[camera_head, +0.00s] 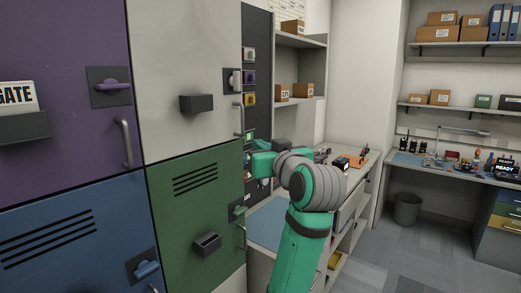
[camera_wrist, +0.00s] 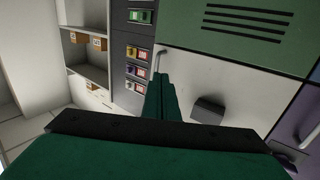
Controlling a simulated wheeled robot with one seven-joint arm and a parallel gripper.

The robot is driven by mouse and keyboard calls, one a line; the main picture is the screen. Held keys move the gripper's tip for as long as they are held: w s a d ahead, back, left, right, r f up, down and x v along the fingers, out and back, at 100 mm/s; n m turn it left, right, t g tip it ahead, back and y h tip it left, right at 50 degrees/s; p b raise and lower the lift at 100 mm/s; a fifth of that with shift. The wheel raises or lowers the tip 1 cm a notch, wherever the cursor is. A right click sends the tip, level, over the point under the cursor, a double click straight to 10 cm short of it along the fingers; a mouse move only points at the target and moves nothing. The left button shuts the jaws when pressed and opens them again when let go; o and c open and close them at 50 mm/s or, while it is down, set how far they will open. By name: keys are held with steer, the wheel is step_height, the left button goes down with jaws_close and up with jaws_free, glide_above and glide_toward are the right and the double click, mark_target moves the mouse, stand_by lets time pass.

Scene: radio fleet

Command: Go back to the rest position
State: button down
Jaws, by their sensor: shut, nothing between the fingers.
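My green and grey arm rises in the middle of the head view. My gripper (camera_wrist: 160,98) shows in the wrist view as two green fingers held together with nothing between them. In the head view the gripper end points left, in front of the lockers, and its fingertips are hard to make out. A white locker door (camera_head: 190,75) with a dark box and a handle is above a green locker door (camera_head: 195,200). The white door also shows behind the fingers in the wrist view (camera_wrist: 240,85). I cannot tell whether the fingers touch anything.
A purple door (camera_head: 65,70) and a blue door (camera_head: 75,235) fill the left. A dark panel with coloured buttons (camera_head: 249,77) stands beside shelves with boxes (camera_head: 293,27). A workbench (camera_head: 265,222) is behind my arm. A bin (camera_head: 407,208) stands on the right; the carpet (camera_head: 385,255) is clear.

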step_height(320, 180, down, 26)
steer(key=d+m+h, duration=0.1)
steer(key=m+h, duration=0.2)
steer(key=s+f+h, duration=0.1)
steer(key=s+f, duration=0.3)
steer(key=f, duration=0.4)
steer(key=s+f+m+g, duration=0.1)
steer(key=s+f, duration=0.3)
steer(key=f, duration=0.3)
steer(key=s+f+h, duration=0.1)
steer(key=s+f, duration=0.3)
steer(key=f, duration=0.4)
steer(key=s+a+f, duration=0.1)
steer(key=s+f, duration=0.5)
steer(key=s, duration=0.6)
steer(key=s+f, duration=0.5)
steer(key=s, duration=0.6)
steer(key=s+a+r, duration=0.1)
steer(key=s, duration=0.8)
steer(key=s+a+r, duration=0.2)
steer(key=s, duration=0.8)
steer(key=shift+s+r+g+h, duration=0.25)
steer(key=shift+g+h, duration=0.05)
steer(key=shift+g, duration=0.1)
